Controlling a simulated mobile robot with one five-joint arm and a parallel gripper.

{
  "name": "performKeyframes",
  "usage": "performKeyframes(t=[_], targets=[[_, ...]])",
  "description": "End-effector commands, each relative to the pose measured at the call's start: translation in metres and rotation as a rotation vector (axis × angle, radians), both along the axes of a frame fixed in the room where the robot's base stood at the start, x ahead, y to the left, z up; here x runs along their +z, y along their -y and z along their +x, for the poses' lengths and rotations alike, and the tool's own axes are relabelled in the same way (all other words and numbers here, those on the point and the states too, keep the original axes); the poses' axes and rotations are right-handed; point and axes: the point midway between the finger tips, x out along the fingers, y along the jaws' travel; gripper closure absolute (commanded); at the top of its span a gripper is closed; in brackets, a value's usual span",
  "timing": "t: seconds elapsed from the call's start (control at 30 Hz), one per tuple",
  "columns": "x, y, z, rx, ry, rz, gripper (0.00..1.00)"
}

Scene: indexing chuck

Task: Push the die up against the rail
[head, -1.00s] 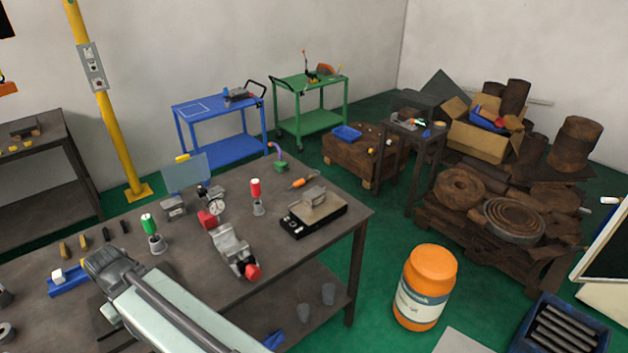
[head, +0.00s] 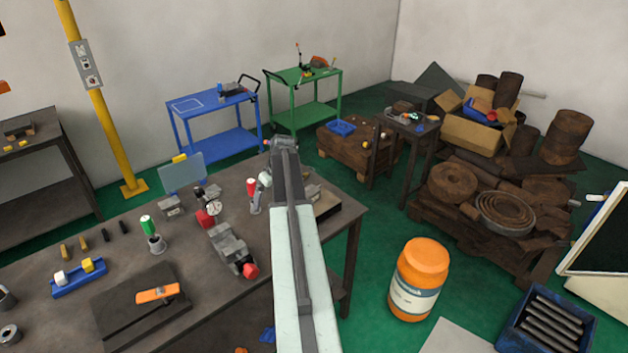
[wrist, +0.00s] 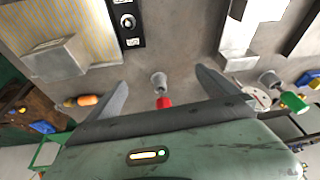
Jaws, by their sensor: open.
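A grey block, which looks like the die (wrist: 55,57), stands on a plate with a finely striped top (wrist: 75,22) at the upper left of the wrist view. Pale grey strips edge the plate; I cannot tell for sure which is the rail. In the head view my arm hides most of the plate (head: 327,207), and only part of the grey block (head: 311,190) shows. My gripper (wrist: 161,78) is open and empty above the table, its fingers apart and clear of the block. In the head view the fingers are not clearly seen.
A red-topped tool in a grey cup (wrist: 160,90) lies between the fingers in the wrist view. An orange-handled tool (wrist: 82,101) is near the plate.

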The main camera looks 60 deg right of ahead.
Motion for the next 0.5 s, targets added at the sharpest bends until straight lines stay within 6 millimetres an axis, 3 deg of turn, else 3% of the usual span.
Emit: performKeyframes(t=[0.03,0.1,0.2,0.33,0.5], targets=[[0.004,0.042,-0.021,-0.025,0.015,-0.011,0.02],[0.007,0.082,-0.047,-0.041,0.035,-0.029,0.02],[0.009,0.120,-0.077,-0.057,0.053,-0.049,0.02],[0.011,0.142,-0.097,-0.065,0.064,-0.063,0.02],[0.010,0.144,-0.100,-0.066,0.065,-0.065,0.02]])
